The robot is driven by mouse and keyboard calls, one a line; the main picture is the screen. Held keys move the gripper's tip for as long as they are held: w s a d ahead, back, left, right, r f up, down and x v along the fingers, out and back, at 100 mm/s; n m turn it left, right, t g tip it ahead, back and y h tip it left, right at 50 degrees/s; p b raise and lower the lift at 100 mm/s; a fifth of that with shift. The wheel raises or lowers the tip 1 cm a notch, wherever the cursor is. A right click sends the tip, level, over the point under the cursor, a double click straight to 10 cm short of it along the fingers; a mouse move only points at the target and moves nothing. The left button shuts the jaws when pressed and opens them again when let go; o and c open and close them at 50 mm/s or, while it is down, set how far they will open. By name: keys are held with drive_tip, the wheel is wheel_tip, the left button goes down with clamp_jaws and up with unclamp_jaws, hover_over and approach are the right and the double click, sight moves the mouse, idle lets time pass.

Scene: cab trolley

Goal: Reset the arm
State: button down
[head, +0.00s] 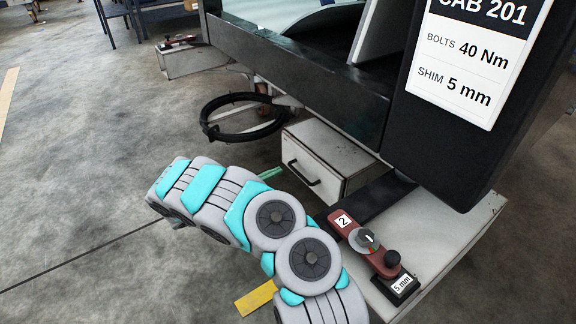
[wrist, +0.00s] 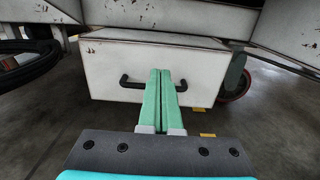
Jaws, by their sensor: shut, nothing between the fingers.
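My gripper (wrist: 160,75) has two green fingers pressed together with nothing between them. In the wrist view it points at the front of a white drawer box (wrist: 105,75), and the fingers overlap the middle of its black handle (wrist: 128,80). I cannot tell whether they touch it. In the head view my arm (head: 285,235) reaches from the bottom edge to the left, bent in the middle. Only a bit of green from my gripper (head: 270,173) shows beyond the arm, left of the drawer box (head: 312,155).
A red clamp tool (head: 365,243) marked 2, with a 5 mm block (head: 402,285), sits on the white trolley ledge (head: 450,230) right of my arm. A black hose coil (head: 243,118) hangs behind. The cab panel (head: 470,60) overhangs. Floor (head: 80,150) at left is clear.

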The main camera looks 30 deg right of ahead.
drive_tip(key=s+r+m+g+y+p, duration=0.6)
drive_tip(key=s+r+m, duration=0.6)
drive_tip(key=s+r, duration=0.9)
drive_tip(key=s+a+r+m+t+y+p, duration=0.1)
drive_tip(key=s+a+r+m+y+p, duration=0.1)
drive_tip(key=s+a+y, duration=0.2)
drive_tip(key=s+a+r+m+t+y+p, duration=0.1)
drive_tip(key=s+a+r+m+y+p, duration=0.1)
drive_tip(key=s+a, duration=0.8)
drive_tip(key=s+a+r+m+t+y+p, duration=0.1)
drive_tip(key=s+a+r+y, duration=0.3)
drive_tip(key=a, duration=0.5)
drive_tip(key=s+m+y+p, duration=0.1)
drive_tip(key=s+y, duration=0.1)
drive_tip(key=shift+s+t, duration=0.3)
drive_tip(key=shift+s, duration=0.1)
drive_tip(key=shift+a, duration=0.1)
